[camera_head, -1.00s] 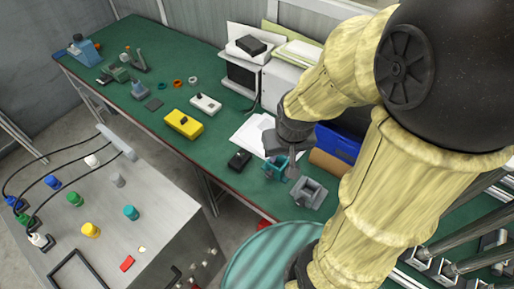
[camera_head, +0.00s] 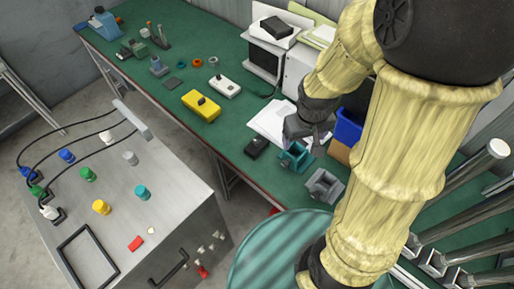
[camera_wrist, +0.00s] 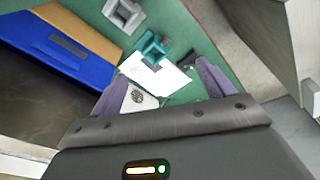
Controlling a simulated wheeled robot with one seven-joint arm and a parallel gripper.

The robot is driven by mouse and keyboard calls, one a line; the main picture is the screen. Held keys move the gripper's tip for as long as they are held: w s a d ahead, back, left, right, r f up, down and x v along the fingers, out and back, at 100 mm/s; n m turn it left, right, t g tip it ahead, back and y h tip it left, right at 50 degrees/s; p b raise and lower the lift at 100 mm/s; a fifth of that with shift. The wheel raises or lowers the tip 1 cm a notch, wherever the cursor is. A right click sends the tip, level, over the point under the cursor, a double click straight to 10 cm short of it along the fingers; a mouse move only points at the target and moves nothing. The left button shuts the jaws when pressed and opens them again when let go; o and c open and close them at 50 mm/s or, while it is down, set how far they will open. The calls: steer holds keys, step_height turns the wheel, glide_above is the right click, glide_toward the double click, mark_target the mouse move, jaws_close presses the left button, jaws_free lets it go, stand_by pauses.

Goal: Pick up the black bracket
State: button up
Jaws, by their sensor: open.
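A small black block-like piece (camera_head: 257,146), which I take for the black bracket, lies on the green table near its front edge, left of a teal bracket (camera_head: 293,156). In the wrist view a dark piece (camera_wrist: 188,62) shows at the right finger, partly hidden by it; it seems to be the same thing. My gripper (camera_head: 305,130) hangs over the table, up and right of the black piece, by the white paper. In the wrist view its two purple-grey fingers (camera_wrist: 160,85) are spread apart, with nothing held between them.
A grey bracket (camera_head: 324,185) lies right of the teal one. White paper (camera_head: 268,122) lies behind the black piece. A blue bin (camera_head: 348,127) stands right of my gripper. A yellow box (camera_head: 201,105) and a white box (camera_head: 225,87) lie further left. A round teal-topped drum (camera_head: 265,255) stands in front.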

steer(key=w+a+f+n+h+b, duration=0.1)
steer(key=w+f+n+b, duration=0.15)
steer(key=f, duration=0.25)
steer(key=w+a+f+n+g+h+b, duration=0.1)
steer(key=w+f+n, duration=0.15)
steer(key=f, duration=0.35)
steer(key=w+a+f+n+h+b, duration=0.1)
steer(key=w+f+n+b, duration=0.15)
steer(key=f, duration=0.25)
steer(key=n+t+h+b, duration=0.5)
steer(key=n+t+b, duration=0.2)
steer(key=n, duration=0.9)
glide_toward(255, 143)
steer(key=x, duration=0.4)
steer(key=s+d+x, duration=0.1)
steer(key=x, duration=0.1)
steer(key=shift+w+a+n+t, duration=0.25)
steer(key=shift+a+n+t, duration=0.15)
steer(key=shift+a+n, duration=0.15)
steer(key=shift+d, duration=0.1)
steer(key=shift+x, duration=1)
steer(key=shift+w+d+f, duration=0.1)
